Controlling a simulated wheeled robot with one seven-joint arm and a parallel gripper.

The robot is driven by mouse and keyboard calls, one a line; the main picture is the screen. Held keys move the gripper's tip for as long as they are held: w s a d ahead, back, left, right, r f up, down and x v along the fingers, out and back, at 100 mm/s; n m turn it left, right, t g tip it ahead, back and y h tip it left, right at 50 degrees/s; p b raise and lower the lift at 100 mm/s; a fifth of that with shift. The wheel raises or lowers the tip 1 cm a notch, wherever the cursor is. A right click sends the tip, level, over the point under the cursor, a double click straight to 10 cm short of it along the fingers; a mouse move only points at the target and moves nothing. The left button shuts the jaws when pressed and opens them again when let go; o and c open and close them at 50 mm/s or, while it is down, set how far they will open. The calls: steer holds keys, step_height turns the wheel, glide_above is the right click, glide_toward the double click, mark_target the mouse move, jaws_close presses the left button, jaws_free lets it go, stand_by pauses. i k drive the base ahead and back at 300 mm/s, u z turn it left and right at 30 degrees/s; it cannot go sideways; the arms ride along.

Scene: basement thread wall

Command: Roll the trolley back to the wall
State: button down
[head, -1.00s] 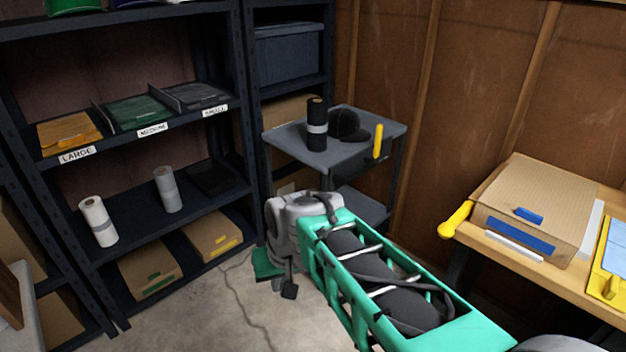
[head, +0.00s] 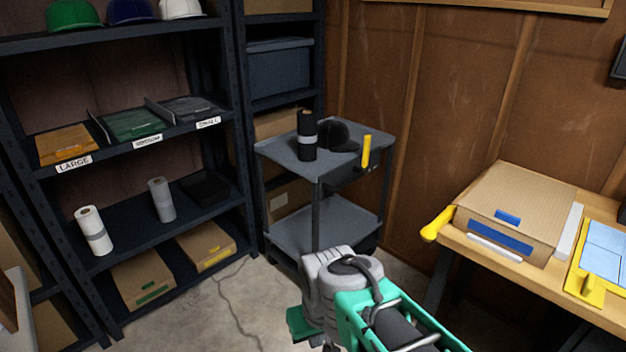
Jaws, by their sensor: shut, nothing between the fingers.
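The trolley (head: 300,231) is a grey cart with two shelves, standing in the corner beside the dark shelving and close to the brown panel wall. A gap between it and the wall cannot be judged. On its top are a black roll (head: 306,140) with a grey band and a black cap (head: 340,136). A yellow upright handle (head: 366,150) stands at its right edge. My gripper (head: 312,330) is low in front of the trolley, apart from it, at the bottom of the picture. It is shut and holds nothing; its tips are partly cut off.
Dark shelving (head: 125,240) with bags, rolls and boxes fills the left. A wooden table (head: 465,243) at right carries a cardboard box (head: 520,205), a yellow tray (head: 585,285) and a yellow handle-like piece (head: 437,222). Concrete floor (head: 215,305) is clear, except for a thin dark line.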

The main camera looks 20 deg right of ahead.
mark_target(331, 220)
steer(key=u, duration=0.1)
steer(key=i, duration=0.85)
steer(key=u, duration=0.75)
steer(key=i, duration=0.4)
steer(key=u, duration=0.35)
